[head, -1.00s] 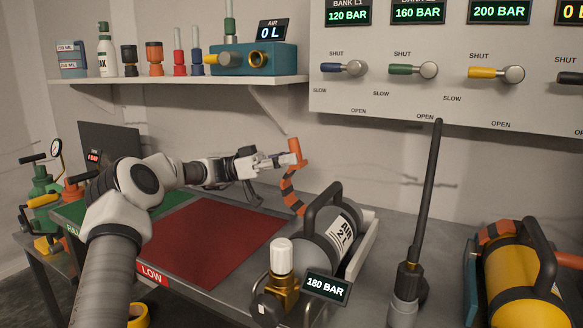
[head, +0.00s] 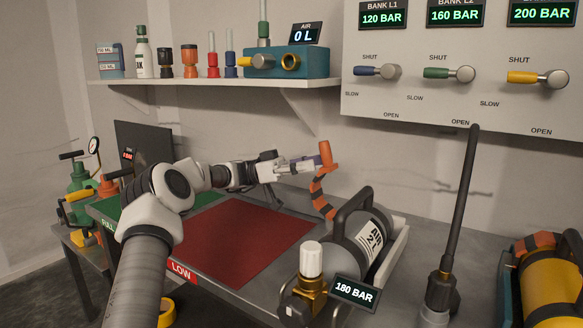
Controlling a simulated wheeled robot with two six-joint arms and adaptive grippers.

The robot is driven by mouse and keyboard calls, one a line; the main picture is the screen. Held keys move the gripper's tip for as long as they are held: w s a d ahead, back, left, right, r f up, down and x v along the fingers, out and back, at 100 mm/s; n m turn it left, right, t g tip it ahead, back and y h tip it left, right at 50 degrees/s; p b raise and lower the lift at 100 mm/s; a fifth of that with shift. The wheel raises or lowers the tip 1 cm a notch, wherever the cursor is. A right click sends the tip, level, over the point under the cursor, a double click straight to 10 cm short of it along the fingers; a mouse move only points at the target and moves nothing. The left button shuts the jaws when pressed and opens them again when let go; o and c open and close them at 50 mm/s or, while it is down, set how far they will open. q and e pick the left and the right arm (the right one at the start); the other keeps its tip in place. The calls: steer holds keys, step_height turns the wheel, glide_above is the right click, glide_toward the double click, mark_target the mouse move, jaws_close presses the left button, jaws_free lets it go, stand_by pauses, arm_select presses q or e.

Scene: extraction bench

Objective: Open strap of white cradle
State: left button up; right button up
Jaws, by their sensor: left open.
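The white cradle (head: 392,256) stands on the bench and holds a grey cylinder (head: 352,243) labelled AIR. Its orange-and-black strap (head: 320,196) stands up at the cylinder's far left side, bent, with an orange end piece (head: 326,155) at the top. The strap does not lie across the cylinder. My left gripper (head: 306,164) is open, with its fingertips just left of the orange end piece. I cannot tell whether they touch it. My right gripper is not in view.
A brass valve with a white knob (head: 311,260) and a 180 BAR display (head: 355,292) sit at the cylinder's near end. A dark upright hose (head: 459,200) stands to the right. A yellow cylinder (head: 552,275) is at far right. The red LOW mat (head: 245,240) is clear.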

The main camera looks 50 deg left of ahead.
arm_select(q)
steer(key=v, duration=0.9)
steer(key=shift+a, duration=0.2)
steer(key=shift+s, duration=0.1)
